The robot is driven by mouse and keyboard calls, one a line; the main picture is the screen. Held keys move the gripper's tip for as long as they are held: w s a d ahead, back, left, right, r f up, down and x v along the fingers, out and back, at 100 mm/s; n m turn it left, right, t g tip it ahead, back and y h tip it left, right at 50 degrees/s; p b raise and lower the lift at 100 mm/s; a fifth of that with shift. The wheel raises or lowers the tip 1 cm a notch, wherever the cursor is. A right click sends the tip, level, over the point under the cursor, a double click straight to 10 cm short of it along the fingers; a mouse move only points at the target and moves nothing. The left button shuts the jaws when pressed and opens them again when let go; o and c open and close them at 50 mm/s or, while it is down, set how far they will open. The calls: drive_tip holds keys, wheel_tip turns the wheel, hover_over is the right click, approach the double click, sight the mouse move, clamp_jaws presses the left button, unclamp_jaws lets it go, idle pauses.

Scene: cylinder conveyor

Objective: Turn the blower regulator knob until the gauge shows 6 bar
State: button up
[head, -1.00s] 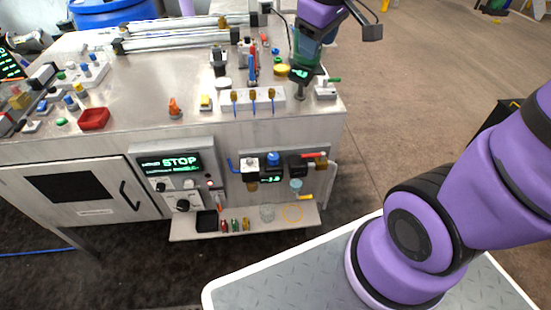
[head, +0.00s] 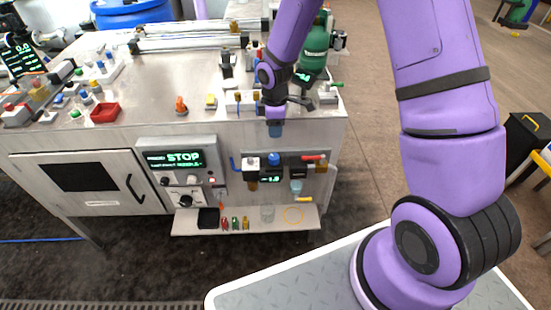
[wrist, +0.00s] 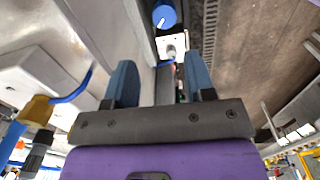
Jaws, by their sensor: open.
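The blue regulator knob (head: 274,159) sits on top of the air unit on the cabinet's front face. The small green gauge display (head: 270,179) is just below it; its digits are too small to read surely. My gripper (head: 275,130) is above the knob, apart from it, pointing down. In the wrist view the knob (wrist: 165,14) shows at the top edge with a white line on its top. It lies beyond the fingertips, roughly in line with the gap. My gripper (wrist: 161,78) is open, with nothing between its blue fingers.
The bench edge (head: 215,121) runs close behind my gripper. A shelf (head: 185,226) with small parts juts out below.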

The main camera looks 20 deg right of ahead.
sight(274, 156)
drive_tip(key=shift+n, duration=0.3)
drive_tip(key=f, duration=1.3)
drive_tip(key=shift+a+f, duration=0.15)
drive_tip(key=shift+a, duration=0.1)
drive_tip(key=c, duration=0.7)
